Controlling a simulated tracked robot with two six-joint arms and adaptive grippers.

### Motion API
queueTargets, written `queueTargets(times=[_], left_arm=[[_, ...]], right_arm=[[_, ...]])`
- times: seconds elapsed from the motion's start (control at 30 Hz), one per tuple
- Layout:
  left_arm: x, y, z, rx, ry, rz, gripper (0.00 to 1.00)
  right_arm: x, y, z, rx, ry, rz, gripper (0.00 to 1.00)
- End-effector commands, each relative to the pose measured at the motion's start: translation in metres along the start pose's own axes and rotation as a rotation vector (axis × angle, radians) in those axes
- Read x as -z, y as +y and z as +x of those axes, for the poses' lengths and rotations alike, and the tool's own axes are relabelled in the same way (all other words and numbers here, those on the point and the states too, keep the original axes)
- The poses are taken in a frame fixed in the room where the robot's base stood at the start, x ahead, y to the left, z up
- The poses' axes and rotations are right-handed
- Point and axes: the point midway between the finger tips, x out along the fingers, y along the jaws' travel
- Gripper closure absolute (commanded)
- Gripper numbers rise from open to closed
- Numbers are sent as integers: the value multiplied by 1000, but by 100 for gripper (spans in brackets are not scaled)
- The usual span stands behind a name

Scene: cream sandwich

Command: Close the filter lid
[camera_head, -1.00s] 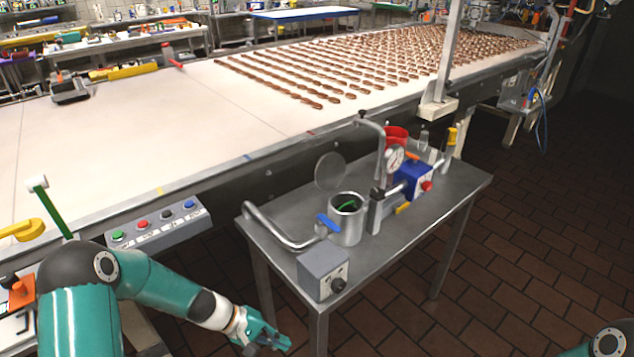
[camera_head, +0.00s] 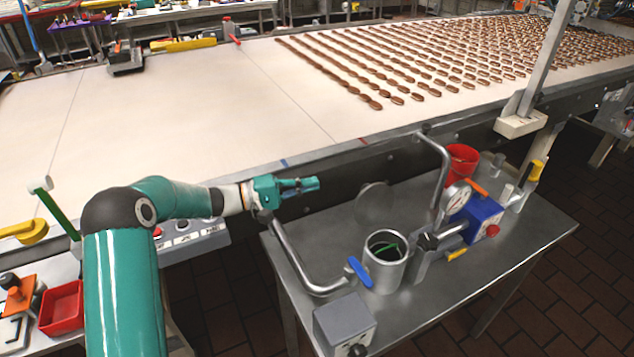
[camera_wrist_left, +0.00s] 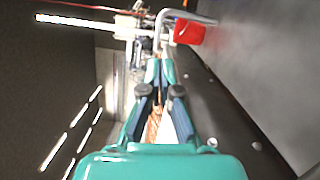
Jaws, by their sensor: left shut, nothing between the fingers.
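The filter (camera_head: 384,268) is a steel cylinder on the metal side table, with its top open and something green inside. Its round grey lid (camera_head: 374,203) stands raised, tilted up behind the filter's mouth. My left gripper (camera_head: 316,184) is shut and empty, to the left of the lid and a little higher in the head view, apart from it. In the left wrist view my fingers (camera_wrist_left: 160,66) point ahead along the conveyor's side. The lid is not clear in that view. My right gripper is not in view.
A bent steel pipe (camera_head: 290,252) with a blue valve handle (camera_head: 359,271) is left of the filter. A curved pipe (camera_head: 441,165), gauge (camera_head: 457,196) and red cup (camera_head: 461,160) are to the right. The conveyor (camera_head: 200,120) runs behind, its near part bare.

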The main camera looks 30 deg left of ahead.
Motion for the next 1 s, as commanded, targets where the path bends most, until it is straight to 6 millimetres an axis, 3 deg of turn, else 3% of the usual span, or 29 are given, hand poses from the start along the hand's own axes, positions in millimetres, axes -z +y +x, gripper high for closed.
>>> queueTargets(times=[0.4,0.7,1.0], left_arm=[[-4,2,90,3,-13,-3,100],[-38,0,94,3,-10,-4,100],[-41,-1,95,3,-10,-1,100]], right_arm=[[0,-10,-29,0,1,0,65],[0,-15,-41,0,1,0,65],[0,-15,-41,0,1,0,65]])
